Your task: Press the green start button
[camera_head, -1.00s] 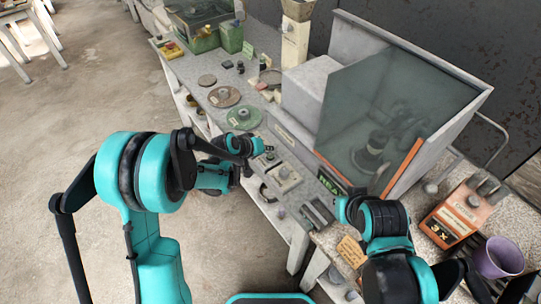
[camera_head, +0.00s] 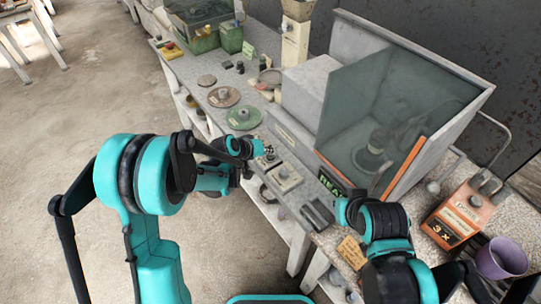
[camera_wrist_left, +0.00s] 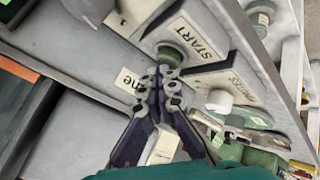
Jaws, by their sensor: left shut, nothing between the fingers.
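The green start button (camera_wrist_left: 172,55) shows in the left wrist view, a round green knob on a grey panel (camera_wrist_left: 135,42) beside a START label (camera_wrist_left: 195,38). My left gripper (camera_wrist_left: 165,76) is shut and empty. Its fingertips are at the button's lower edge in that view; I cannot tell whether they touch it. In the head view my left gripper (camera_head: 268,155) is over the front panel strip of the glass-fronted machine (camera_head: 345,25) and hides the button. My right arm (camera_head: 385,225) is at the lower right; its fingers cannot be made out clearly.
A pale knob (camera_wrist_left: 219,100) sits near the button. Green (camera_head: 244,118) and brown (camera_head: 223,97) discs lie on the bench to the left. An orange box (camera_head: 463,214) and a purple cup (camera_head: 502,257) stand at right.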

